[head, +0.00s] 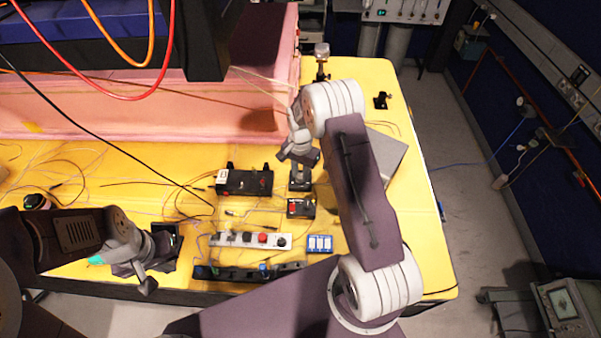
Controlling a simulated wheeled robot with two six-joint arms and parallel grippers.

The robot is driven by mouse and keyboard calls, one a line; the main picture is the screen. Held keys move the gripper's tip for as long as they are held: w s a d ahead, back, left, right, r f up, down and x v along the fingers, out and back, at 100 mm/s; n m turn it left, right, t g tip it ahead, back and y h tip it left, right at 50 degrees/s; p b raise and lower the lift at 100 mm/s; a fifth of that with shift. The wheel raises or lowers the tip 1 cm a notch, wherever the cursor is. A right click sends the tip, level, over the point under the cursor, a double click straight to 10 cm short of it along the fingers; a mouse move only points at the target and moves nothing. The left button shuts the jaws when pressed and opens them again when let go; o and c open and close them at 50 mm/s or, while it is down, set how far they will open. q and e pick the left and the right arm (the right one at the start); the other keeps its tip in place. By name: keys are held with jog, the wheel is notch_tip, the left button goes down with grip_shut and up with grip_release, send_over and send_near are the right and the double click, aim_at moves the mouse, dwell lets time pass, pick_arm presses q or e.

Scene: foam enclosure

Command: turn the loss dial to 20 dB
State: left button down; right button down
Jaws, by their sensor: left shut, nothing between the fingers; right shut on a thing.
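My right gripper (301,170) points down onto a small black box (300,185) on the yellow bench, right of centre in the head view. It is shut on what appears to be the loss dial on top of that box. The fingers and wrist hide the dial, so its scale and setting cannot be read. My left gripper (143,278) is shut and empty, low over the bench at the lower left, well apart from the box.
A black box with a red button (300,208) sits just in front. A larger black box (245,182) stands to the left. A white power strip (250,240), a blue-and-white box (320,243) and loose cables lie nearby. A pink foam wall (150,110) rises behind.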

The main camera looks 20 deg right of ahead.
aim_at(301, 175)
dwell(0.4)
jog(key=c, duration=1.2)
grip_release()
jog(key=shift+o, duration=0.2)
jog(key=shift+r, duration=0.3)
notch_tip(301, 175, up, 8)
jog(key=b, duration=0.1)
jog(key=shift+r, duration=0.2)
